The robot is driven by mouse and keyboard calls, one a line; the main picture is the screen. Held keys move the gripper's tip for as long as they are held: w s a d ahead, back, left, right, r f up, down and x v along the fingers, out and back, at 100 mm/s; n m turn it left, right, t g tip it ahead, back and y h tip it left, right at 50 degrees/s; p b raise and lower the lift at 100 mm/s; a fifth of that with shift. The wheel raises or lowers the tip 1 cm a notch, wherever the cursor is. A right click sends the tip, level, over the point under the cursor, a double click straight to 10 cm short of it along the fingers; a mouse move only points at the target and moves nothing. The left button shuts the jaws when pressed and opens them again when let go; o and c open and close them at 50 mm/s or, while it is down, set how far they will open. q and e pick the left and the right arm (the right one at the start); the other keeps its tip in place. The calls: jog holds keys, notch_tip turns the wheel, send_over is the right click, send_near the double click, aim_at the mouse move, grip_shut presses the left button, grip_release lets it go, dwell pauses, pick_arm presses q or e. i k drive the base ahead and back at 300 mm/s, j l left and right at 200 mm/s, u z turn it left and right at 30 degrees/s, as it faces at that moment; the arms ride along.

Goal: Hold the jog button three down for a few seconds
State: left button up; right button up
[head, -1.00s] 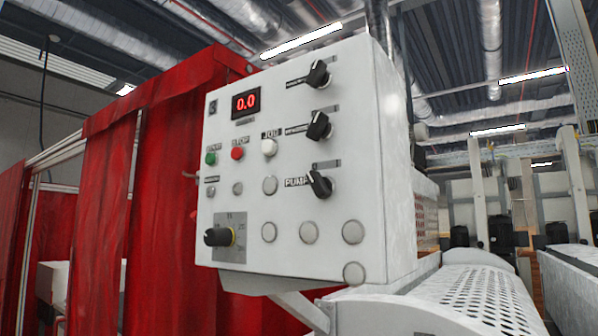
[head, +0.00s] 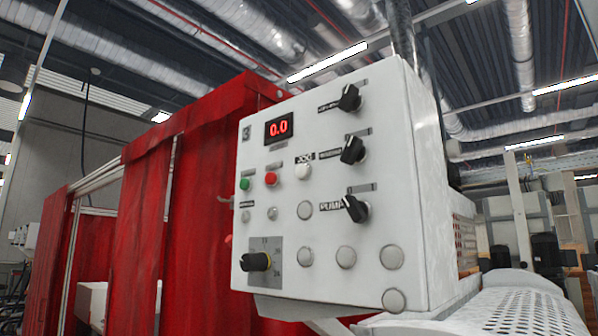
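A white control box (head: 330,284) fills the middle of the head view. Its front carries a white button (head: 303,171) under a label that reads JOG. To its left are a red button (head: 270,179) and a green button (head: 244,184). A red display (head: 278,127) above reads 0.0. I cannot make out which control is numbered three. Neither of my grippers is in view, and nothing touches the panel.
Several black knobs (head: 352,149) stick out on the panel's right, and another black knob (head: 257,262) sits lower left. Red curtains (head: 205,200) hang left of the box. A perforated white cover (head: 520,310) lies lower right.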

aim_at(301, 171)
jog(key=i+j, duration=0.1)
jog(key=j, duration=0.3)
jog(key=i+j, duration=0.15)
jog(key=j, duration=0.2)
jog(key=i+j, duration=0.1)
jog(key=j, duration=0.3)
jog(key=i+j, duration=0.1)
jog(key=j, duration=0.3)
jog(key=i+j, duration=0.15)
jog(key=j, duration=0.2)
jog(key=z, duration=1.5)
